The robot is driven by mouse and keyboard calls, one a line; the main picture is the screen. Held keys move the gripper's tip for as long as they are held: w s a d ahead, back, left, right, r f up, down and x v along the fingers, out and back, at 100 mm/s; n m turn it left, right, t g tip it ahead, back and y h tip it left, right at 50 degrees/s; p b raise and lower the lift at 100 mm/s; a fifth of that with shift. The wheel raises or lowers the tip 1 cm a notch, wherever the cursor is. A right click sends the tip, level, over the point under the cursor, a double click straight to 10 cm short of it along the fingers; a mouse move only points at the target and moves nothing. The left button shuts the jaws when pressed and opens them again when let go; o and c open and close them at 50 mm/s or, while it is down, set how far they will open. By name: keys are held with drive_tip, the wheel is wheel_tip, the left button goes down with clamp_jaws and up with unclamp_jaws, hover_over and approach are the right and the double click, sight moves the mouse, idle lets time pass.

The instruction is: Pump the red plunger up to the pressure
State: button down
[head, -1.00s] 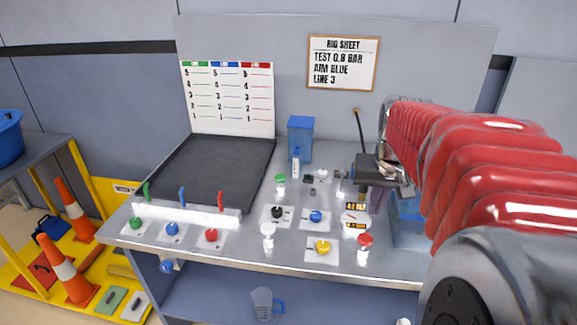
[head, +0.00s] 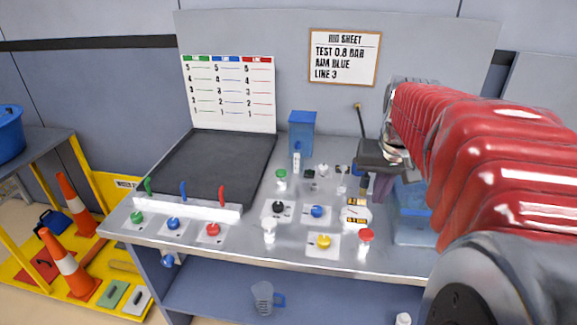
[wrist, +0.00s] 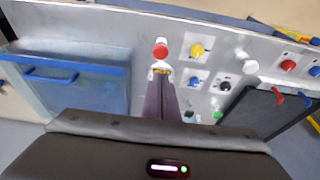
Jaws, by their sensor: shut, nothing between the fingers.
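The red plunger (head: 366,236) is a red cap on a white body near the front right of the bench. In the wrist view its red cap (wrist: 160,51) shows just beyond my fingertips. My gripper (head: 381,198) is shut and empty, pointing down above the bench, behind and to the right of the plunger in the head view. It also shows in the wrist view (wrist: 161,82), apart from the cap. The gauge (head: 355,213) with orange readouts sits behind the plunger; its reading is too small to tell. In the wrist view my fingers partly cover it.
A yellow knob (head: 323,241) and a white plunger (head: 269,231) stand left of the red plunger. A blue bin (head: 412,222) is at the right, beside my arm. The rig sheet (head: 344,57) reads test 0.8 bar, aim blue, line 3.

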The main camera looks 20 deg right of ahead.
approach(366, 235)
drive_tip(key=x, duration=0.3)
drive_tip(key=w+d+x, duration=0.1)
drive_tip(key=x, duration=0.1)
drive_tip(key=shift+f, duration=0.15)
drive_tip(key=shift+w+f, duration=0.1)
drive_tip(key=shift+f, duration=0.35)
drive_tip(key=shift+f, duration=1.45)
drive_tip(key=shift+r, duration=0.45)
drive_tip(key=w+v, duration=0.1)
drive_tip(key=v, duration=1.2)
drive_tip(key=shift+d+r, duration=0.35)
drive_tip(key=shift+s, duration=0.1)
